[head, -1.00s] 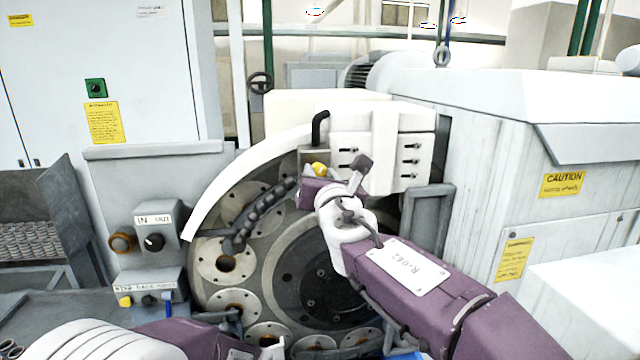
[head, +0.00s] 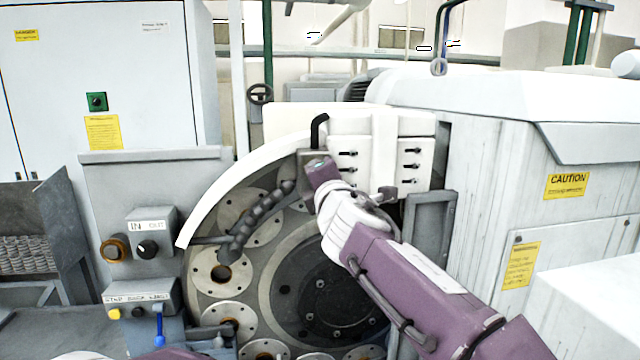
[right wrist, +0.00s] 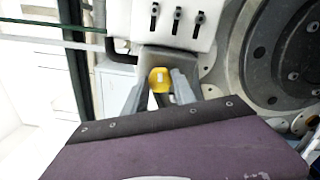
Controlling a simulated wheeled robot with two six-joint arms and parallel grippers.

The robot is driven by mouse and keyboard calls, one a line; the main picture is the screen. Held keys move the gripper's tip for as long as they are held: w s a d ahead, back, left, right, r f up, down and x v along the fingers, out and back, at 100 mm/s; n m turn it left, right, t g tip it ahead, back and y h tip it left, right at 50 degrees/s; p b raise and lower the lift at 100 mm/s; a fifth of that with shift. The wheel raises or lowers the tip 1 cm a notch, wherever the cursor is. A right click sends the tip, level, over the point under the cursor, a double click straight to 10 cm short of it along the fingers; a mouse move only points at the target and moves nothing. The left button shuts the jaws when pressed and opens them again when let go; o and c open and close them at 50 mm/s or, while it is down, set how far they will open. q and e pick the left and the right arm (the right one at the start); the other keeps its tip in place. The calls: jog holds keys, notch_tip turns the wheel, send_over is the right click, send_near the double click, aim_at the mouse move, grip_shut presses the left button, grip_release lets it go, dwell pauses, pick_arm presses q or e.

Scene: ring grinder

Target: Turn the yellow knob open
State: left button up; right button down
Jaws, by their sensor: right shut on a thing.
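The yellow knob (right wrist: 160,78) shows in the right wrist view, below the white block with black clamp levers. My right gripper (right wrist: 161,92) has its two grey fingers on either side of the knob and is shut on it. In the head view my right gripper (head: 318,168) is at the grey bracket (head: 309,157) under the bent black handle, and it hides the knob there. Only a sliver of my left arm shows at the bottom edge of the head view; its gripper is out of view.
The grinder's round plate (head: 335,285) with ringed holes lies below my right arm. A control box (head: 150,235) stands at the left, and a large white housing (head: 500,180) stands close on the right.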

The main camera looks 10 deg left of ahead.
jog(key=shift+m+b, duration=1.1)
jog(key=shift+m, duration=2.2)
jog(key=c, duration=1)
grip_release()
jog(key=shift+w+f, duration=0.1)
jog(key=b+v, duration=0.5)
jog(key=v, duration=0.4)
